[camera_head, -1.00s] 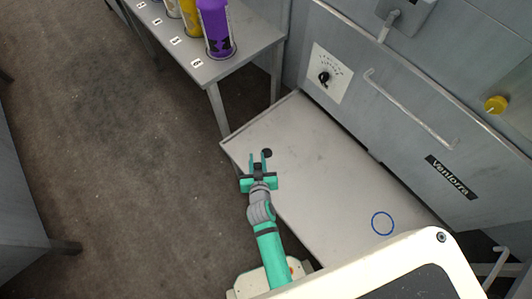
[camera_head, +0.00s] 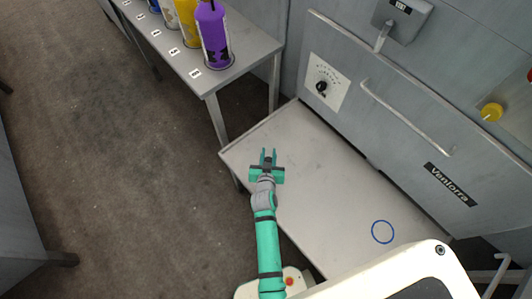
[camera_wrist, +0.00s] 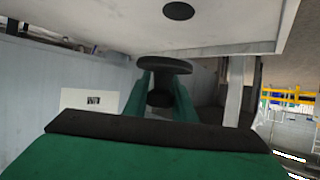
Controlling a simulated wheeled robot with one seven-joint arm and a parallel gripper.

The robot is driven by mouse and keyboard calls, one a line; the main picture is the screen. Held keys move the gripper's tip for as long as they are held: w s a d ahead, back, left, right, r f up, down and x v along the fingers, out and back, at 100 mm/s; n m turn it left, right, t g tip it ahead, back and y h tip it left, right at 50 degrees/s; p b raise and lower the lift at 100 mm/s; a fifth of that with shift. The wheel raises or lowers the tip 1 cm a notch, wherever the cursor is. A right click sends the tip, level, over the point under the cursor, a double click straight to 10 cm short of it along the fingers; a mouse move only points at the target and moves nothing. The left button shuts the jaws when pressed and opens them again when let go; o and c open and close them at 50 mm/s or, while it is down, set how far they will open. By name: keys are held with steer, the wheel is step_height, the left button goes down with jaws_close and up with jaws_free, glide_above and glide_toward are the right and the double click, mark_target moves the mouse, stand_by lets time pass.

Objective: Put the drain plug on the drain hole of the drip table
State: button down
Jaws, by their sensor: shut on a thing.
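The drip table (camera_head: 318,190) is the light grey metal surface under my arm. My gripper (camera_head: 268,155) is over its left end in the head view. In the wrist view, my gripper (camera_wrist: 160,92) is shut on the drain plug (camera_wrist: 163,67), a dark round disc with a narrower dark part between the green fingers. The drain hole (camera_wrist: 178,11) shows in the wrist view as a dark round spot on the drip table, above the plug in the picture and apart from it. In the head view the gripper makes the hole hard to tell from the plug.
A blue ring (camera_head: 382,231) marks the drip table's right part. A side table (camera_head: 246,52) with a purple cylinder (camera_head: 213,36) and other coloured cylinders stands behind at the left. A grey panel with a long handle (camera_head: 405,118) borders the table's back. The table's middle is clear.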

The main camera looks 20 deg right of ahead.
glide_above(266, 155)
step_height(266, 155, down, 6)
steer(key=shift+f, duration=0.15)
steer(key=shift+s+f, duration=0.1)
steer(key=shift+f, duration=1.3)
steer(key=shift+f, duration=0.15)
steer(key=c, duration=1.5)
jaws_free()
steer(key=shift+o, duration=0.2)
